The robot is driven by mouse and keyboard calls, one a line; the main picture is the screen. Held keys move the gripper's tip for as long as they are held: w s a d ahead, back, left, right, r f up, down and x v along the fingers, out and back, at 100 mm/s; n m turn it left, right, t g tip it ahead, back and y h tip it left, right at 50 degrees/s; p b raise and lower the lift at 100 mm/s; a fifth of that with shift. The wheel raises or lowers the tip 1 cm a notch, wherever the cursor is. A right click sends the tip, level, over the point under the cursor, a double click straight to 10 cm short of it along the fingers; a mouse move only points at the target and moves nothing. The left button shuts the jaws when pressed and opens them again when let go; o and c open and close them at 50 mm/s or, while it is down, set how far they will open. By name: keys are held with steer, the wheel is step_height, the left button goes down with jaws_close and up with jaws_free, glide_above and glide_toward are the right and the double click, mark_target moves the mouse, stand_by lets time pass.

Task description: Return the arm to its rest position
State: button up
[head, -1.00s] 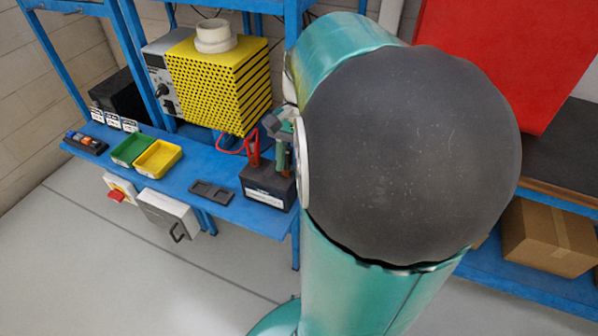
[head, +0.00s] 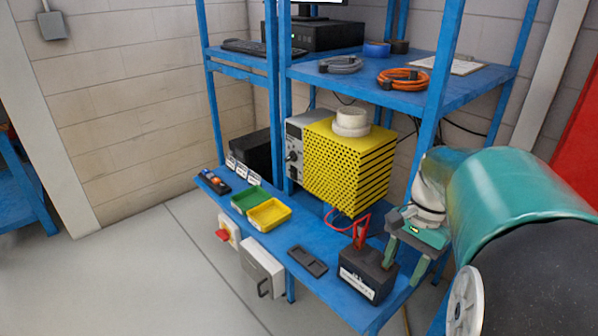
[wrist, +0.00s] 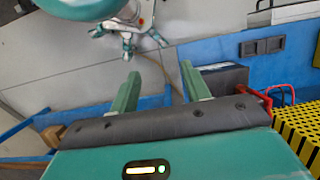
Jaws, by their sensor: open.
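My gripper (head: 406,259) is at the right of the head view, above the right end of the blue bench, beside a black battery box (head: 367,274) with red clamps on top. From this angle one finger overlaps the box; I cannot tell whether they touch. In the wrist view the two green fingers of my gripper (wrist: 161,82) stand apart with nothing between them. The battery box (wrist: 225,78) is just right of the fingers there, partly hidden. My teal arm fills the right side of the head view.
The blue bench (head: 330,287) carries a yellow perforated box (head: 345,165), a green tray (head: 240,203), a yellow tray (head: 286,209) and a black two-slot holder (head: 307,260). A shelf (head: 430,88) with cable coils and blue posts stand close to my arm. The floor (head: 150,270) at left is clear.

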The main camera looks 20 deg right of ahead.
steer(key=a+r+n+t+h, duration=0.1)
steer(key=a+r+n+t, duration=0.1)
steer(key=a+n, duration=0.5)
steer(key=s+a+r+n+t+h, duration=0.1)
steer(key=a+n+t, duration=0.3)
steer(key=a, duration=0.9)
steer(key=r+n+h, duration=0.1)
steer(key=n, duration=0.1)
steer(key=shift+s+a+n+t, duration=0.15)
steer(key=shift+a+n+t, duration=0.05)
steer(key=shift+n+t, duration=0.2)
